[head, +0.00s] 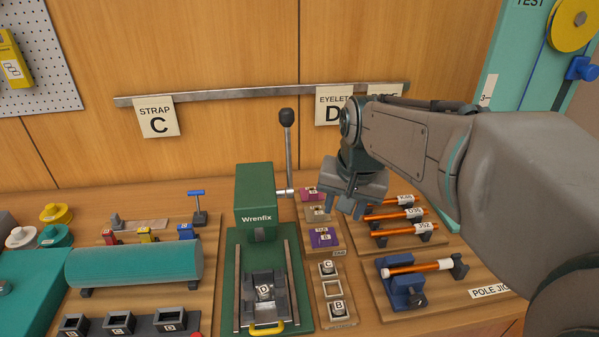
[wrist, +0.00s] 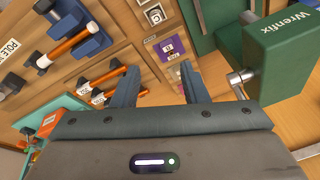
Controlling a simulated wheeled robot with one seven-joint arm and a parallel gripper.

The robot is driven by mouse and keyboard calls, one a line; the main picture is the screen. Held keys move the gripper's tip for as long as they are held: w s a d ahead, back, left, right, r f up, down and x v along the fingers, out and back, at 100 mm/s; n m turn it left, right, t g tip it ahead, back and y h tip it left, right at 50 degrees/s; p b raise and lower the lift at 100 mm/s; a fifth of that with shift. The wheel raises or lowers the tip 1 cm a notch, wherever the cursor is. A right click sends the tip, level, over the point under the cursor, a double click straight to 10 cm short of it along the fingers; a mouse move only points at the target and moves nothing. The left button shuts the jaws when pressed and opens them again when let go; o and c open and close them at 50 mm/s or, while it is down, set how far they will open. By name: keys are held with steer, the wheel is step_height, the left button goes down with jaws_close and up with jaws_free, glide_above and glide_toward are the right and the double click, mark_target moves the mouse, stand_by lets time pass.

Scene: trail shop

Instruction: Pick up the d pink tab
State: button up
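The pink tab (head: 309,194) lies at the far end of a short row of tabs on the bench, just right of the green press. Its letter is too small to read. A tan-grey tab (head: 316,213) and a purple tab marked B (head: 323,237) lie nearer in the same row. My gripper (head: 346,204) hangs above and to the right of the pink tab, pointing down, apart from it. In the wrist view my gripper (wrist: 160,68) is open with nothing between its fingers.
The green Wrenfix press (head: 255,195) with its upright lever (head: 288,150) stands close left of the tabs. Orange poles (head: 400,230) lie on a rack to the right. A tray with dies C and B (head: 333,290) is nearer. A rail with signs runs along the wall behind.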

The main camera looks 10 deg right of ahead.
steer(key=w+r+m+p, duration=0.2)
steer(key=w+r+m, duration=0.2)
steer(key=w, duration=0.9)
steer(key=m+g+p, duration=0.2)
steer(key=m+g, duration=0.1)
steer(key=m, duration=0.7)
glide_above(312, 192)
step_height(312, 192, down, 10)
steer(key=f, duration=0.4)
steer(key=f+p, duration=0.1)
steer(key=f, duration=0.3)
steer(key=shift+s+f, duration=0.2)
steer(key=shift+f, duration=0.1)
steer(key=shift+w+f+p, duration=0.2)
steer(key=shift+f+p, duration=1.35)
steer(key=shift+f, duration=1.15)
jaws_close()
